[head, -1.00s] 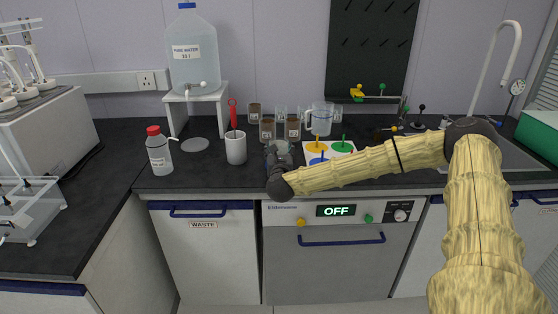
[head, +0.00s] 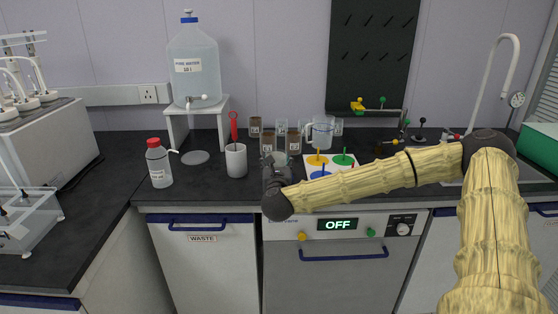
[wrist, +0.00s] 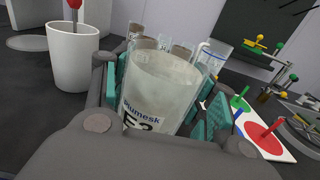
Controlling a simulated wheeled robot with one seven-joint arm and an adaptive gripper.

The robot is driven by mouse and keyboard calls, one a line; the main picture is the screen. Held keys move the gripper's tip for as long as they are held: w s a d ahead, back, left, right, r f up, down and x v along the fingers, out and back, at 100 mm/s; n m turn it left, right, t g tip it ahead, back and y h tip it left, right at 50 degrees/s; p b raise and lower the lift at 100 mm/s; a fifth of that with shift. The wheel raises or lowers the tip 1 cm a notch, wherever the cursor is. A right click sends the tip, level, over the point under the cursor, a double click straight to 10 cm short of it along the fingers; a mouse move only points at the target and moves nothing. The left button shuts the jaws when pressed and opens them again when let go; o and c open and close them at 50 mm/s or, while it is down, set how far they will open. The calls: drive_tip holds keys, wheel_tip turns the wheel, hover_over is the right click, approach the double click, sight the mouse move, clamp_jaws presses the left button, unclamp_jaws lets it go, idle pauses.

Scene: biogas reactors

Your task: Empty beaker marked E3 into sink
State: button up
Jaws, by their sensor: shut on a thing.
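The beaker marked E3 (wrist: 160,88) is a clear glass beaker with a white label, seen close up in the wrist view. It looks cloudy, and I cannot tell how full it is. It stands roughly upright between the teal pads of my gripper (wrist: 158,105), which is shut on it. In the head view my gripper (head: 275,168) is over the front of the counter, left of the coloured mat. The sink (head: 528,178) is at the far right, partly hidden by my arm.
A white cup (head: 236,160) with a red-handled tool stands left of my gripper. Brown-filled beakers (head: 293,141) and a clear jug (head: 321,131) stand behind it. A mat with coloured discs (head: 343,160) lies to the right. A red-capped bottle (head: 158,165) stands farther left.

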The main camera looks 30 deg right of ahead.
drive_tip(key=w+a+v, duration=0.1)
drive_tip(key=v, duration=0.7)
wheel_tip(320, 180, up, 13)
drive_tip(key=p, duration=0.4)
drive_tip(key=shift+s+a, duration=0.25)
drive_tip(key=shift+s, duration=0.05)
drive_tip(key=shift+f, duration=0.15)
